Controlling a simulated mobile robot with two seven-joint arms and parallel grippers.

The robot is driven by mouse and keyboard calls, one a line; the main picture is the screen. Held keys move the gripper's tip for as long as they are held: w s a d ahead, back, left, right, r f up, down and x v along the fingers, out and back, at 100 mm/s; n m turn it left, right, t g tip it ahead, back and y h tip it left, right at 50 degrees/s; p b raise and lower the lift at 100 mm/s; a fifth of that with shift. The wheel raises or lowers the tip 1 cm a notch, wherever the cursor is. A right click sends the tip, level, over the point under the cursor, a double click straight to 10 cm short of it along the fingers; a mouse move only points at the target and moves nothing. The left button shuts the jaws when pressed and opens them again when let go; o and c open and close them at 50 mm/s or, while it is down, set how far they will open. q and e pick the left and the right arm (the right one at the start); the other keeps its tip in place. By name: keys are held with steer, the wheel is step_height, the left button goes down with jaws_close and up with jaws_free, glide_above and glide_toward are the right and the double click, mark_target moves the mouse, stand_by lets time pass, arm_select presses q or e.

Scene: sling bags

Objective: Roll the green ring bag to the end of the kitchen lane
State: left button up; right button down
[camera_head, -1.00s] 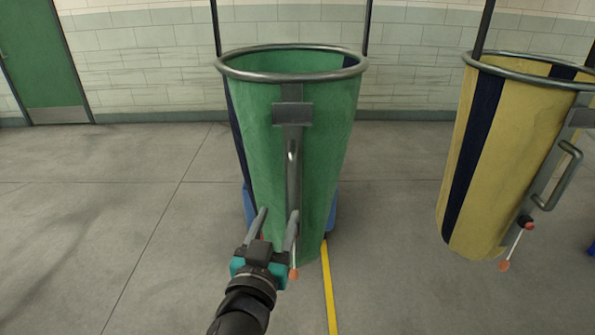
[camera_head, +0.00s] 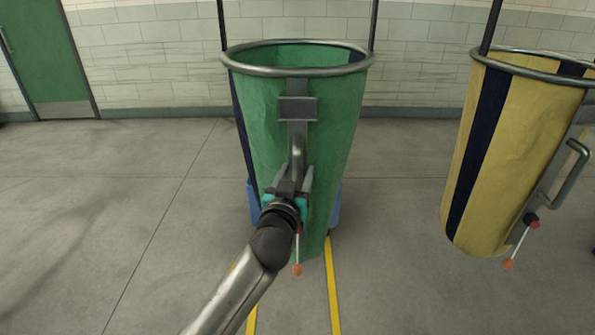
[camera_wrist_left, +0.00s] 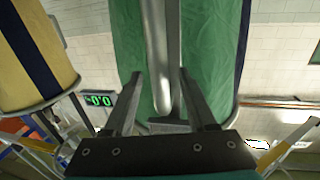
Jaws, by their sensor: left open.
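The green ring bag (camera_head: 335,140) hangs upright in the middle of the head view, with a metal ring at its open top and a dark stripe on its left. A grey bracket and metal handle (camera_head: 297,150) run down its front. My left gripper (camera_head: 293,172) is open at the handle's lower part. In the left wrist view the green bag (camera_wrist_left: 215,45) fills the middle, and the handle (camera_wrist_left: 158,55) lies between the open fingers of my left gripper (camera_wrist_left: 160,75). I cannot tell whether they touch it. My right gripper is not in view.
A yellow bag (camera_head: 525,140) with dark stripes hangs to the right, with its own handle. A blue object (camera_head: 253,203) shows behind the green bag. Yellow lines (camera_head: 333,290) mark the floor. A green door (camera_head: 45,55) is at far left; floor on the left is clear.

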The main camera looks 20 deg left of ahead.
arm_select(q)
steer(key=shift+w, duration=0.55)
steer(key=shift+c, duration=0.2)
jaws_close()
stand_by(1.0)
